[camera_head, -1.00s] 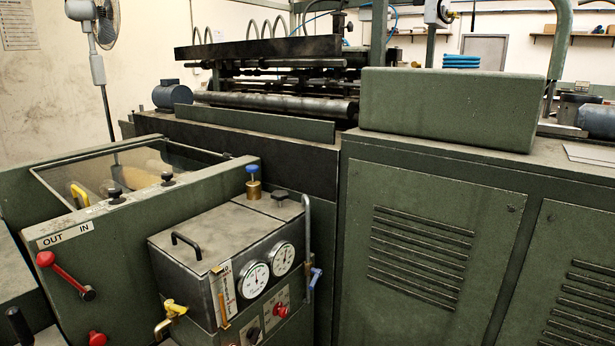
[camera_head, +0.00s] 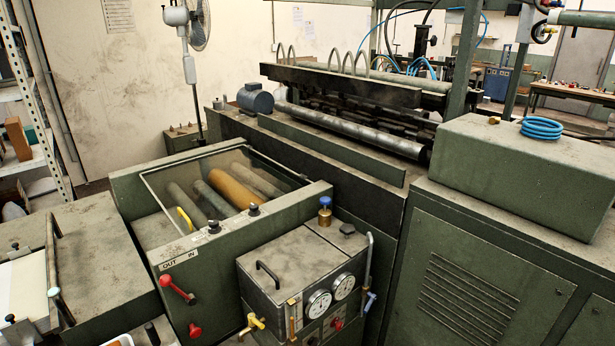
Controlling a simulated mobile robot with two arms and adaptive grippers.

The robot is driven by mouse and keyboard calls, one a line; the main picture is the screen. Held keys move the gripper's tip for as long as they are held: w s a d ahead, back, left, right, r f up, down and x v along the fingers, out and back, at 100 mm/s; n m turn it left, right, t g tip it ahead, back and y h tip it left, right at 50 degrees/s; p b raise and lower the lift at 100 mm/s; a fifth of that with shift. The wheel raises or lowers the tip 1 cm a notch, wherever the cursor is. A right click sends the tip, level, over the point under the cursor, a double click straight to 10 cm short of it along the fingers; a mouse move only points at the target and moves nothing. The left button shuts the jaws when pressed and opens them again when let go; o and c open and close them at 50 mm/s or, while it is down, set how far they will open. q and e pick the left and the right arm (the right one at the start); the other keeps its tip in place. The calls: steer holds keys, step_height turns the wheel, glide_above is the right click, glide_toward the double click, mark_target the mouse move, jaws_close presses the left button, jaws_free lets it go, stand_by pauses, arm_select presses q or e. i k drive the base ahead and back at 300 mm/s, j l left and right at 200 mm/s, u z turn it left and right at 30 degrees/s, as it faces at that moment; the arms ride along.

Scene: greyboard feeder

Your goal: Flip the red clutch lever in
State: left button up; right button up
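The red clutch lever (camera_head: 178,289) is on the front face of the green machine housing (camera_head: 222,270) in the head view. Its red knob end is at the upper left, and its arm slants down to a dark pivot at the lower right. The OUT / IN label (camera_head: 179,258) is just above it, with OUT on the left and IN on the right. The knob sits below the OUT side. Neither of my grippers is in view.
A grey box with two gauges (camera_head: 318,303) and a yellow valve (camera_head: 251,325) juts out right of the lever. A second red knob (camera_head: 195,331) is below it. A green bench with a white stack (camera_head: 24,285) stands at the left. A narrow gap separates bench and housing.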

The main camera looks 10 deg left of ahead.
mark_target(165, 279)
steer(key=u, duration=1.25)
